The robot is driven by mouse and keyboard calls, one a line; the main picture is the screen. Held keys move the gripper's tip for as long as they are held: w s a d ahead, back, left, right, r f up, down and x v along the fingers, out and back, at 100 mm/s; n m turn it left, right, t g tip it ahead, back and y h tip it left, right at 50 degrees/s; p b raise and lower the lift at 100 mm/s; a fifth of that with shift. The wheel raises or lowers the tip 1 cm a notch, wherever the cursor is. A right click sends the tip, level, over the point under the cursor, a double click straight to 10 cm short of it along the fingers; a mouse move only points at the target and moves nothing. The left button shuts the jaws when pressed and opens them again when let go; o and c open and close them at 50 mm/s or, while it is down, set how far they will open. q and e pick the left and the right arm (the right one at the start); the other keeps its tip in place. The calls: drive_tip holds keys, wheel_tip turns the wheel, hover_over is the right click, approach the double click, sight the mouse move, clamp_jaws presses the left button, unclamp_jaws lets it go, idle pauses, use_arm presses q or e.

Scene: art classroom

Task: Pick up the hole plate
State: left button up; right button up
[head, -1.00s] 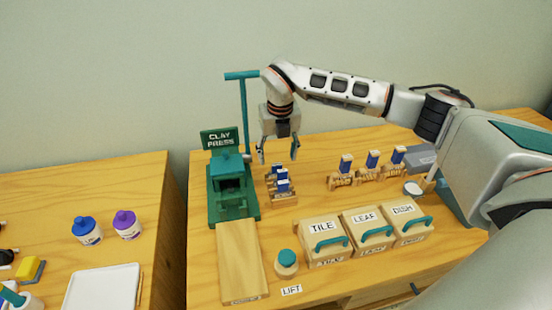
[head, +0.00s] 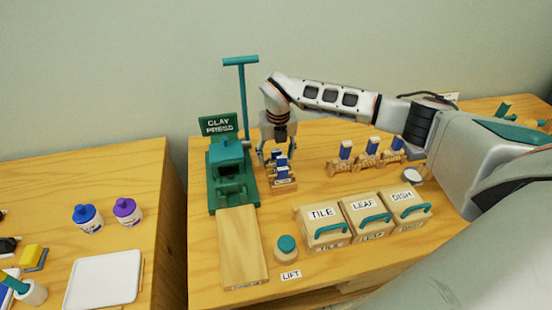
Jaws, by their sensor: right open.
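Several small plates with blue tops (head: 281,171) stand in a wooden rack (head: 284,188) just right of the green clay press (head: 228,180). Which of them is the hole plate I cannot tell; any labels there are too small to read. My right gripper (head: 277,156) points down over the back of this rack. Its fingers are open, spread left and right around the rearmost blue top, which they partly hide. I cannot tell whether they touch it. My left gripper is not in view.
Blue-topped stamps (head: 372,148) stand in wooden holders to the right. Lidded boxes marked TILE (head: 325,229), LEAF and DISH sit in front of them. A wooden board (head: 240,245) extends from the press, beside a teal button (head: 287,246). A second table (head: 80,180) is at left.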

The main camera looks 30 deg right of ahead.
drive_tip(key=c, duration=1.3)
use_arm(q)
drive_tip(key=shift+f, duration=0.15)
use_arm(e)
drive_tip(key=shift+o, duration=0.2)
drive_tip(key=shift+r, duration=0.1)
